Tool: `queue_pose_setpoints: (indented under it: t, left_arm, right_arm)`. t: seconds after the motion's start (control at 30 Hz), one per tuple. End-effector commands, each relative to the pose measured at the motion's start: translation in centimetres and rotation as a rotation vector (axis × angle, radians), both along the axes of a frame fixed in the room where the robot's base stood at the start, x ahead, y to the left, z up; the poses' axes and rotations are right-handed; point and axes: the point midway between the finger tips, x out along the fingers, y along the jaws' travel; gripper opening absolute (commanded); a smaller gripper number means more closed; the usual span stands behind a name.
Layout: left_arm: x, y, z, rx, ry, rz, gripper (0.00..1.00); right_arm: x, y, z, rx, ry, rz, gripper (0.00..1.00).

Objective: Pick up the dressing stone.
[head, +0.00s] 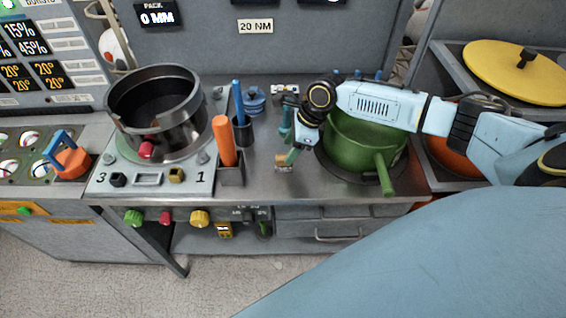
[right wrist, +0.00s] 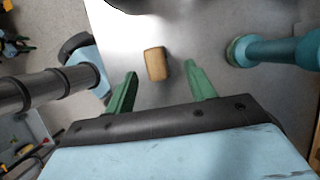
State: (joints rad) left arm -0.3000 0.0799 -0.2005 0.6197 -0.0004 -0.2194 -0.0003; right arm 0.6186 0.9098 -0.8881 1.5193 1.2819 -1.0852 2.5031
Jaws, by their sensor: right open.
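The dressing stone (right wrist: 156,64) is a small tan block with rounded edges on the grey metal bench top. In the right wrist view it lies between and slightly beyond the green fingertips, with a gap on each side. In the head view the stone (head: 280,160) shows as a small tan patch, partly hidden by a finger. My right gripper (head: 289,159) points down at it near the bench's front. Its fingers (right wrist: 161,70) are apart and empty. How high they are above the bench is hard to tell. My left gripper is in neither view.
A teal-handled tool (right wrist: 275,50) stands close to the right finger in the wrist view. Left of the gripper in the head view are an orange rod (head: 224,141) in a holder and a dark ring-shaped pot (head: 185,120). A green pot (head: 350,150) sits to the right.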

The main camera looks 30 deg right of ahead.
Motion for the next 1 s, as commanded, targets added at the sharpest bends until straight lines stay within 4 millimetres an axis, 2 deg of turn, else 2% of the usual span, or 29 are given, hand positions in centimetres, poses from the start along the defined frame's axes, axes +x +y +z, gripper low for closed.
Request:
queue_pose_setpoints:
  t: [0.4, 0.67, 0.77, 1.0]
  left_arm:
    - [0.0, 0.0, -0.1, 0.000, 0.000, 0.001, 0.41]
    - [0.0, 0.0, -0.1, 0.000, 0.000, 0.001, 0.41]
    - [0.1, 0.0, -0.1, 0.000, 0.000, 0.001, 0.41]
    - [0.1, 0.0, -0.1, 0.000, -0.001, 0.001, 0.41]
  right_arm:
    - [0.4, 1.9, -4.7, 0.000, 0.002, 0.001, 0.55]
    - [0.5, 1.9, -5.0, -0.001, 0.001, 0.000, 0.55]
    - [0.5, 1.9, -5.0, 0.000, 0.001, 0.000, 0.44]
    - [0.4, 1.9, -5.0, 0.000, 0.001, 0.000, 0.13]
